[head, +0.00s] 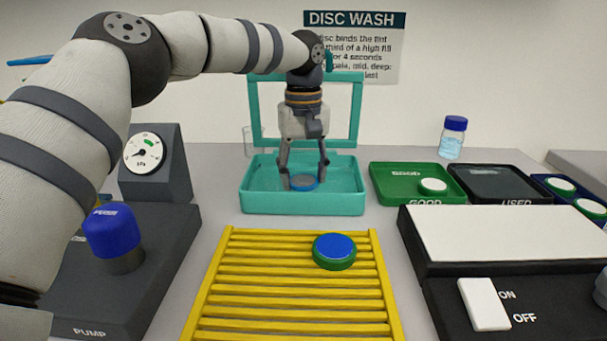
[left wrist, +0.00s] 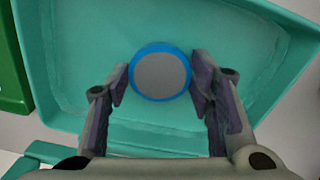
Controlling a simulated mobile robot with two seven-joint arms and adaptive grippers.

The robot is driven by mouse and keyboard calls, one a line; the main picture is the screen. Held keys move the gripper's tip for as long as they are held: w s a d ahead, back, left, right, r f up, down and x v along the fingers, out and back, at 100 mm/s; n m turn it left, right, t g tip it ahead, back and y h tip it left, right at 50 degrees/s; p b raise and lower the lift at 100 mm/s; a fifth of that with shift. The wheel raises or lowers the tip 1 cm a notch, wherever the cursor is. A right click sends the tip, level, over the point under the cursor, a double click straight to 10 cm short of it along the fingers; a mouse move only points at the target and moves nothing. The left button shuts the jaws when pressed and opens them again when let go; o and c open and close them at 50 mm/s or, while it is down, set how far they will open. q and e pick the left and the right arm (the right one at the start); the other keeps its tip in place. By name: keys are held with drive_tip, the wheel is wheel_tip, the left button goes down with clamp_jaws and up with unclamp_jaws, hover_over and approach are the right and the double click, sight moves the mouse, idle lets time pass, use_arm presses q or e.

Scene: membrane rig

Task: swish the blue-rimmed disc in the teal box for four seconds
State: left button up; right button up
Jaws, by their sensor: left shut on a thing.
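The teal box (head: 300,205) stands at the back middle of the bench with its framed lid open upright behind it. My left gripper (head: 305,178) reaches down into the box. It is shut on the blue-rimmed disc (head: 304,184), low inside the box. In the left wrist view the disc (left wrist: 160,72) shows a grey face and a blue rim, with a finger on each side of it. The teal box floor (left wrist: 80,50) lies beyond it. Whether the disc touches the floor I cannot tell. My right gripper is not clearly in view.
A yellow rack (head: 290,290) in front holds a green-and-blue disc (head: 334,250). A green GOOD tray (head: 400,180) with a disc and a black USED tray (head: 490,183) stand at right. A pump with a blue knob (head: 112,230) is at left. A lidded vial (head: 452,138) stands behind.

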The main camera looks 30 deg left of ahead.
sight(304, 182)
idle(0.5)
use_arm(q)
wheel_tip(304, 182, up, 8)
drive_tip(key=shift+r, duration=0.25)
idle(0.5)
